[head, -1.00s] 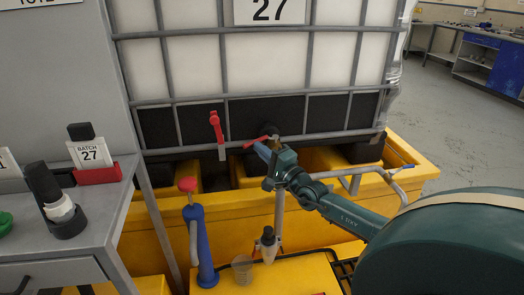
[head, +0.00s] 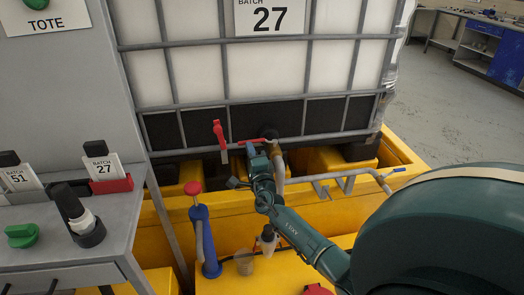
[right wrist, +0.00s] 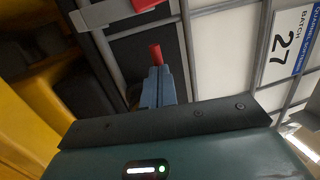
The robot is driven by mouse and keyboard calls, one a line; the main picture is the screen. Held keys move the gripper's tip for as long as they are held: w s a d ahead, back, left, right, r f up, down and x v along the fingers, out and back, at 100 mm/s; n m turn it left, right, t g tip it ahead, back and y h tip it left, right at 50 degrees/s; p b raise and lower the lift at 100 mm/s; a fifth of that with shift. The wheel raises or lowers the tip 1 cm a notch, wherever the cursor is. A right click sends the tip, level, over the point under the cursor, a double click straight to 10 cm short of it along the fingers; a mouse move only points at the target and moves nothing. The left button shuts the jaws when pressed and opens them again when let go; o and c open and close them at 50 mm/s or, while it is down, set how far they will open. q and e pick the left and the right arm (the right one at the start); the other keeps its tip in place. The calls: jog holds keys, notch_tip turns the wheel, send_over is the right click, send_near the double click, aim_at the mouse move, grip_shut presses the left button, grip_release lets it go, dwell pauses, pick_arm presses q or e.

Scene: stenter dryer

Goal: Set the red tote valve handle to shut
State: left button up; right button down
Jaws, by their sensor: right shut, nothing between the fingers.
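The red tote valve handle (head: 254,142) sticks out level to the left from the valve (head: 271,136) at the foot of the caged white tote (head: 340,60). My right gripper (head: 251,151) is shut and empty, its blue fingertips just below the handle. In the right wrist view, a red piece that looks like the handle (right wrist: 156,54) shows just past the closed fingertips (right wrist: 158,72). I cannot tell whether they touch. My left gripper is not in view.
A separate upright red lever (head: 219,133) with a grey lower end stands left of the valve. A yellow bund (head: 400,160) surrounds the tote's foot. A blue hand pump (head: 206,240) with a red knob stands in front. A grey desk (head: 115,220) is at left.

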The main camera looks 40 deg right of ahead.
jog(key=shift+w+d, duration=0.1)
jog(key=shift+w, duration=0.25)
jog(key=shift+r, duration=0.15)
dwell(0.4)
